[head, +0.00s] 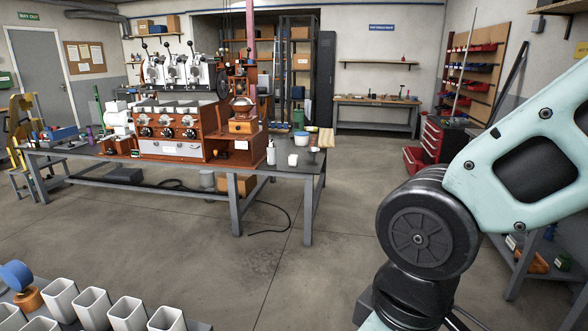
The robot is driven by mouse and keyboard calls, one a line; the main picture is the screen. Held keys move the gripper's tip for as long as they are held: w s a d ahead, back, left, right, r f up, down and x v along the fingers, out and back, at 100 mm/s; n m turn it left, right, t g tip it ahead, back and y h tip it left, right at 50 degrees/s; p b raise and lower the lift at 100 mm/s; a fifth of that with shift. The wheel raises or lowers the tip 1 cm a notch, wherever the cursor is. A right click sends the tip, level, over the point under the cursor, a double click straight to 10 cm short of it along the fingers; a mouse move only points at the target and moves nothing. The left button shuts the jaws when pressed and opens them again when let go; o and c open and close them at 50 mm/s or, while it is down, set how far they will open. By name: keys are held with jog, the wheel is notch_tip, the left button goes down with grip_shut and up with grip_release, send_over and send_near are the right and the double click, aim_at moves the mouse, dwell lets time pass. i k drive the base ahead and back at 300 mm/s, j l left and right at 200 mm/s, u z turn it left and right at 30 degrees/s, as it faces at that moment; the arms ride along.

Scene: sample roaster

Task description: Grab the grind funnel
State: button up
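A small dark, funnel-like piece (314,150) stands near the right end of the long grey table (287,172) across the room. It looks like the grind funnel, but it is too small to be sure. A white cup (293,160) and a white bottle (271,153) stand to its left. My gripper is out of view. Only links of my arm show, at the right, far from the table.
An orange-brown sample roaster (180,120) fills the table's middle. White open bins (127,314) stand at the lower left, close to me. A red tool cabinet (437,145) stands at the right. A cable (268,231) lies under the table. The floor ahead (330,215) is clear.

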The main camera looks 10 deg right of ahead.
aim_at(313, 154)
jog(key=i, duration=3.9)
jog(key=i+j+z, duration=0.15)
jog(key=i, duration=0.65)
jog(key=l, duration=0.1)
